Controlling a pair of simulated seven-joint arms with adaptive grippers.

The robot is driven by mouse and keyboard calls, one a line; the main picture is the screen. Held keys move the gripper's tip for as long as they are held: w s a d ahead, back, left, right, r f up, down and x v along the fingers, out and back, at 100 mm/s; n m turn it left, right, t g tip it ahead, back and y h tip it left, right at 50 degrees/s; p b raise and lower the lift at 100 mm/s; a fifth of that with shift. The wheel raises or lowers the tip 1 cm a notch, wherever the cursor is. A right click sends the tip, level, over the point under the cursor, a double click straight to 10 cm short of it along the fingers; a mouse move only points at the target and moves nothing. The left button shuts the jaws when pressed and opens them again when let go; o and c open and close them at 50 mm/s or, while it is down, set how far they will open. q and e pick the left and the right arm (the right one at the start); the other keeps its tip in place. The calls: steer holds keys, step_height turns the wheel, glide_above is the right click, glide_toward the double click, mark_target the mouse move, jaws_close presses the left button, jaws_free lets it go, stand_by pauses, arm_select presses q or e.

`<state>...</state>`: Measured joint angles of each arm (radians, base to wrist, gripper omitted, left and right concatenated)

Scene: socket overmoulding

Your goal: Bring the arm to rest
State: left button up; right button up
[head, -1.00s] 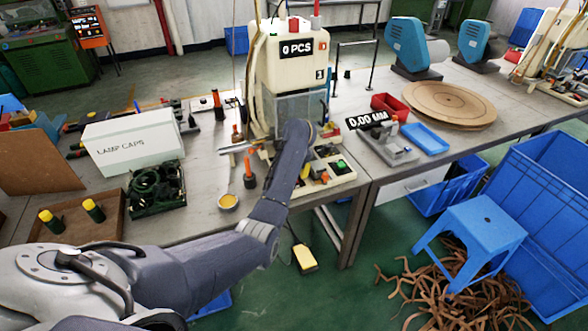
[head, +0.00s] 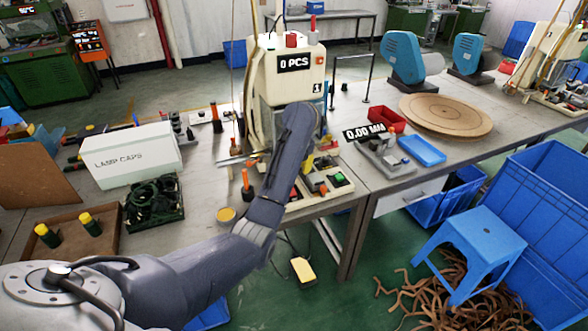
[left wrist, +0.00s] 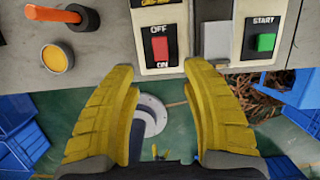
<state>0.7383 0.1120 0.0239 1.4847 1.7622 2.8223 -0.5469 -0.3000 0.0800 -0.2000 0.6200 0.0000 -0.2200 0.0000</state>
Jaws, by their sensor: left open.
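My left arm reaches from the lower left to the front of the cream moulding machine (head: 285,75). In the left wrist view my left gripper (left wrist: 162,75) is open, with nothing between its yellow fingers. Its fingers point to the table's front edge, just below the red OFF/ON switch (left wrist: 159,47) and left of the green START button (left wrist: 265,43). The green button also shows in the head view (head: 338,177). In the head view my arm hides most of the gripper and part of the machine's front.
A gauge (head: 383,155) and blue tray (head: 423,150) stand right. A blue stool (head: 470,235) is on the floor.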

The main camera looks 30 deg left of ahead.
arm_select(q)
steer(key=shift+r, duration=0.25)
stand_by(0.4)
